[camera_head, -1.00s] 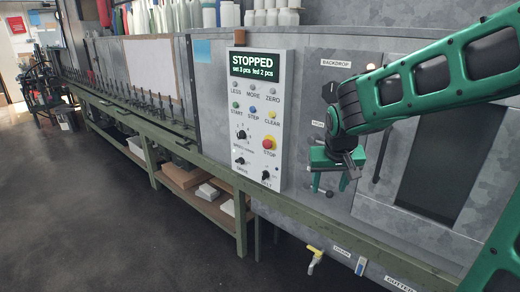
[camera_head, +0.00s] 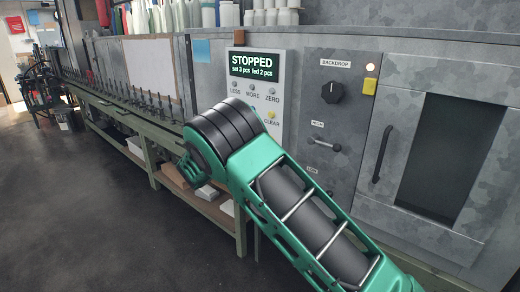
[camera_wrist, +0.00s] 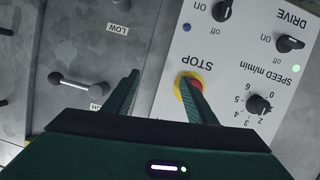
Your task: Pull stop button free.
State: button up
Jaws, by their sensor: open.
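The stop button (camera_wrist: 181,86) is a red knob in a yellow collar under the STOP label. It shows upside down in the wrist view, on the white control panel (camera_wrist: 231,70). My gripper (camera_wrist: 161,77) is open in front of the panel, with nothing between its fingers. The right finger overlaps the button in the picture; I cannot tell whether they touch. The left finger is over the grey cabinet front beside the panel. In the head view my arm hides the button, and the panel's display (camera_head: 254,66) reads STOPPED, set 3 pcs, fed 2 pcs.
A lever (camera_wrist: 78,84) sticks out of the grey front to the left in the wrist view. Speed and drive knobs are on the panel's right.

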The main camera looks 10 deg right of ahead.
jog(key=a+m+t+h, duration=0.1)
jog(key=a+t+h, duration=0.15)
jog(key=a, duration=0.65)
jog(key=w+x, duration=0.1)
jog(key=x, duration=0.9)
jog(key=shift+w+f, duration=0.15)
jog(key=shift+w, duration=0.15)
jog(key=shift+a+y, duration=0.1)
jog(key=shift+y, duration=0.15)
